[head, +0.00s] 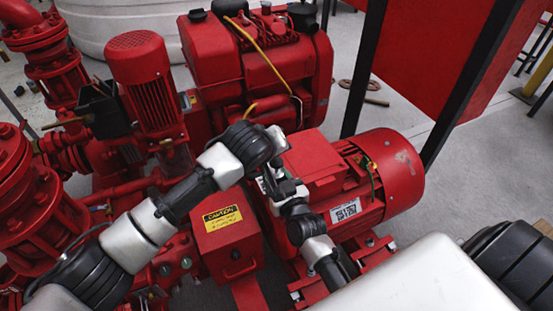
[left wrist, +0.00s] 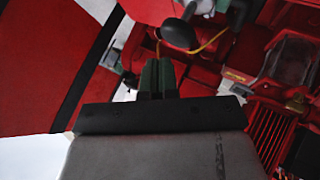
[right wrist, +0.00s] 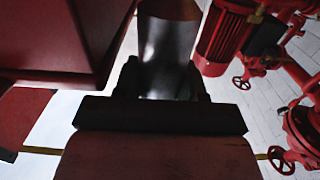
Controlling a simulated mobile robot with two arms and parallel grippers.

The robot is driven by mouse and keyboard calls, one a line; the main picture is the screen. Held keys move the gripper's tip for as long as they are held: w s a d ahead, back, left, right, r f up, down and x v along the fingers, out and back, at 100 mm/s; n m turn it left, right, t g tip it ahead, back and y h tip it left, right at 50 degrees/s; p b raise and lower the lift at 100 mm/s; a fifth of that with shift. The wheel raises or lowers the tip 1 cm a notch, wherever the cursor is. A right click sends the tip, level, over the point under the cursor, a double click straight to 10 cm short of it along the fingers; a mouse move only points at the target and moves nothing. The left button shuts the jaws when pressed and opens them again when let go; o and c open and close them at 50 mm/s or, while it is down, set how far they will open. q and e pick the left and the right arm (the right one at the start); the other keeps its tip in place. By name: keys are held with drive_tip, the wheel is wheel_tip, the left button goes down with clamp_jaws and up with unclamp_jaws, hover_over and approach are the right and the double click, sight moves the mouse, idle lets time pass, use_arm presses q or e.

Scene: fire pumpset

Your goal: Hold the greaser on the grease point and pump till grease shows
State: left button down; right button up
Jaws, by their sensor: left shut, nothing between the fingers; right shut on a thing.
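My right gripper (right wrist: 165,80) is shut around a smooth grey cylinder, which looks like the greaser (right wrist: 168,45), seen between the dark fingers in the right wrist view. In the head view my right wrist crosses in front of the red motor (head: 395,170), and the greaser cannot be clearly told there. My left gripper (left wrist: 157,78) is shut and empty, its dark green fingers together. In the head view its wrist is close to my right wrist and its fingertips are unclear. I cannot make out the grease point or any grease.
A red box with a yellow caution label (head: 222,217) stands left of my right wrist. Red pumps and pipes (head: 35,200) fill the left side. A red engine (head: 255,70) with a yellow hose is behind. Clear grey floor (head: 480,165) lies to the right.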

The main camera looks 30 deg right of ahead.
sight(274, 160)
use_arm(q)
drive_tip(key=shift+f, duration=0.15)
drive_tip(key=shift+f, duration=0.25)
drive_tip(key=shift+f, duration=1.5)
idle(1.0)
drive_tip(key=shift+r, duration=1.9)
drive_tip(key=shift+r, duration=0.15)
drive_tip(key=shift+r, duration=2.4)
idle(0.7)
